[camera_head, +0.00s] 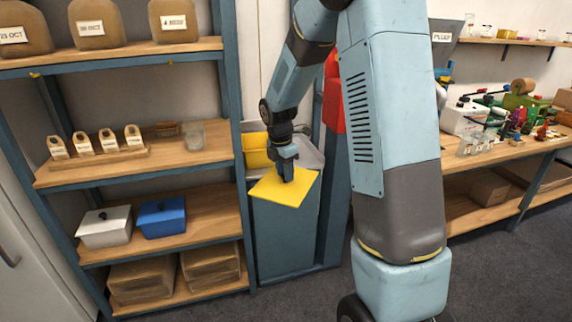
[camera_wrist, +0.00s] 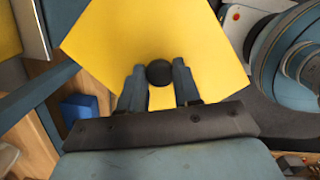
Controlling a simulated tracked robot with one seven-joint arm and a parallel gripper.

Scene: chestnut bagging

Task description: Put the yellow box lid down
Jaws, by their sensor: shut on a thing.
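The yellow box lid (camera_head: 285,188) is a flat yellow square, held at the blue-grey stand beside the shelf. In the wrist view the lid (camera_wrist: 210,40) fills the upper middle, with a round black knob (camera_wrist: 160,72) at its centre. My gripper (camera_head: 287,172) is shut on the knob; in the wrist view its two fingers (camera_wrist: 159,78) stand on either side of the knob. A yellow box (camera_head: 256,150) sits behind the lid on the stand, partly hidden. I cannot tell whether the lid touches the stand.
A blue-grey stand (camera_head: 282,238) is below the lid. A red object (camera_head: 333,95) stands behind my arm. A cluttered workbench (camera_head: 500,150) is at right.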

